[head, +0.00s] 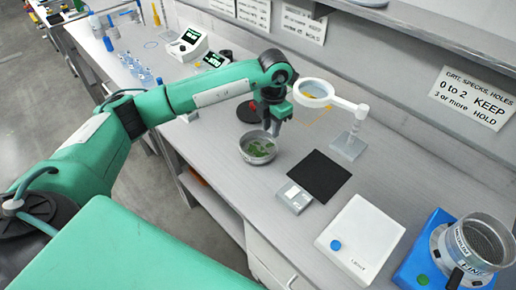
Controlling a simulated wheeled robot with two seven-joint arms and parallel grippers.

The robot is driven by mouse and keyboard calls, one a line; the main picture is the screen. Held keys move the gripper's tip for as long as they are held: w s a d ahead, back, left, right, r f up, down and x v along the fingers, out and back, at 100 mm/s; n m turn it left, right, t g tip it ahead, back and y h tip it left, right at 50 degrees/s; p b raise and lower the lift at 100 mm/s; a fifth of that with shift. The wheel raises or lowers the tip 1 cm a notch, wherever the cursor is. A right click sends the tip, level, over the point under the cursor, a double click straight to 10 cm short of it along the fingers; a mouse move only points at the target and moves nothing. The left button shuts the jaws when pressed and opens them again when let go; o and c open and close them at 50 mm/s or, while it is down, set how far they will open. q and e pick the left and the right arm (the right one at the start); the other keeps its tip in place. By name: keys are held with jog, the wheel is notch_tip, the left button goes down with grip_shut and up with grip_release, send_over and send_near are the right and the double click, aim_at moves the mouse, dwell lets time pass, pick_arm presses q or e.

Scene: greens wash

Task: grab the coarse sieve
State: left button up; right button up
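A round metal sieve or dish (258,158) with green leaves in it sits on the grey bench near the middle of the head view; I see no readable label on it. My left gripper (274,127) points down at its far rim, very close to it; whether it touches is unclear, as is the finger gap. At the lower right, a stack of metal sieves (484,262) stands on a blue base (414,262). Its labels are partly legible; the lower seems to read FINE. My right gripper is not in view.
A ring magnifier (314,93) on a stand is just right of my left gripper. A black mat (319,176), a small scale (292,197) and a white box (361,240) lie to the right. Small bottles (142,72) stand at the far left.

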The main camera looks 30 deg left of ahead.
pick_arm(q)
jog(key=p, duration=0.2)
send_near(270, 152)
jog(key=s, duration=0.1)
jog(key=s+d+f, duration=0.1)
jog(key=s, duration=0.1)
jog(key=shift+s+d+f, duration=0.15)
jog(key=shift+d+f, duration=0.05)
jog(key=shift+f, duration=0.05)
notch_tip(270, 152, down, 4)
jog(key=p, duration=0.3)
jog(key=shift+f, duration=0.65)
jog(key=shift+c, duration=0.5)
grip_shut()
